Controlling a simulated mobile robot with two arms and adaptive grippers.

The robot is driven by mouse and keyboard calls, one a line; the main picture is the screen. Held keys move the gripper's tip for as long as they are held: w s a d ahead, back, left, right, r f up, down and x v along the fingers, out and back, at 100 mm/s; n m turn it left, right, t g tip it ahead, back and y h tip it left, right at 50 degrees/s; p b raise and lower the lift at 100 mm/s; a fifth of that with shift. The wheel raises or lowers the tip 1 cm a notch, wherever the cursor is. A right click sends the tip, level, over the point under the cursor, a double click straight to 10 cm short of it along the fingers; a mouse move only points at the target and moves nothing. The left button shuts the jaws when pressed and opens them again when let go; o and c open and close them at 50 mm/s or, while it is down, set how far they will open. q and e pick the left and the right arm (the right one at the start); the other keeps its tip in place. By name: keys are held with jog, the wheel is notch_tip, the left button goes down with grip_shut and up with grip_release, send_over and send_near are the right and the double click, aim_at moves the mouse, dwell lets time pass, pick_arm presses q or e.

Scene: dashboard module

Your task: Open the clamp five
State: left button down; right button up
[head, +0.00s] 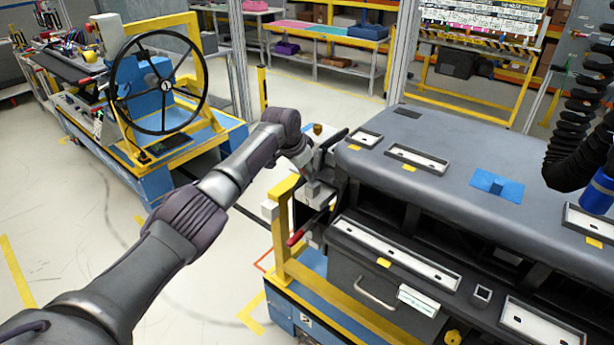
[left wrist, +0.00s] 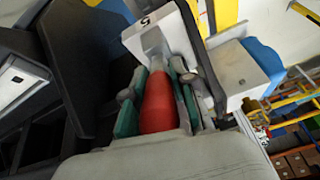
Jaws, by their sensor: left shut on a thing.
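The clamp's red handle (left wrist: 158,105) stands between the green-padded fingers of my left gripper (left wrist: 156,88) in the left wrist view. The fingers are shut on it from both sides. The handle's metal stem runs up to a white block (left wrist: 168,32) marked 5. In the head view my left gripper (head: 316,168) is at the left end of the grey dashboard module (head: 440,150), and the arm hides part of the grip. A red handle (head: 296,238) shows lower there; I cannot tell whether it is the held one. My right gripper is not in view.
A yellow post (head: 283,225) and a blue and yellow base frame (head: 340,305) stand close to the gripper. A steering wheel station (head: 165,85) is at the back left. A black coiled hose (head: 575,130) hangs at the right. Floor left of the module is free.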

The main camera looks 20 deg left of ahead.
pick_arm(q)
jog(key=shift+w+d+g+b, duration=0.1)
jog(key=shift+w+g+b, duration=0.05)
jog(key=shift+g+b, duration=0.25)
jog(key=shift+r+y, duration=0.1)
jog(key=shift+y, duration=0.2)
jog(key=c, duration=0.9)
grip_release()
jog(key=shift+w, duration=0.15)
jog(key=shift+c, duration=0.2)
jog(key=v, duration=1.2)
jog(key=shift+w, duration=0.2)
